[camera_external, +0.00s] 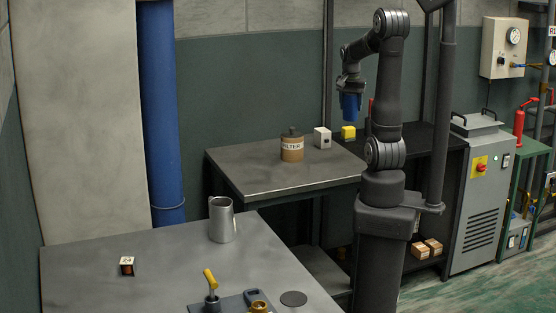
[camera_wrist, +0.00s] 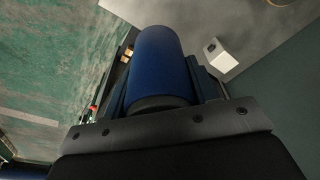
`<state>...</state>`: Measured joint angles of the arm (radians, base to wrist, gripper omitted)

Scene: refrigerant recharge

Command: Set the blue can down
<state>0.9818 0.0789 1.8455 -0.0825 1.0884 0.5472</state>
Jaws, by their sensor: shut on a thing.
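The blue can (camera_external: 350,106) is held in my gripper (camera_external: 349,92), up in the air near the right end of the back table (camera_external: 235,176). In the wrist view the blue can (camera_wrist: 158,65) fills the middle, between the dark fingers of my gripper (camera_wrist: 163,85). The gripper is shut on it. The can hangs below the gripper in the external view, roughly upright, and is clear of any surface. Its lower end is not hidden.
On the back table stand a brown filter canister (camera_external: 292,148), a white box (camera_external: 322,137) and a yellow block (camera_external: 348,132).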

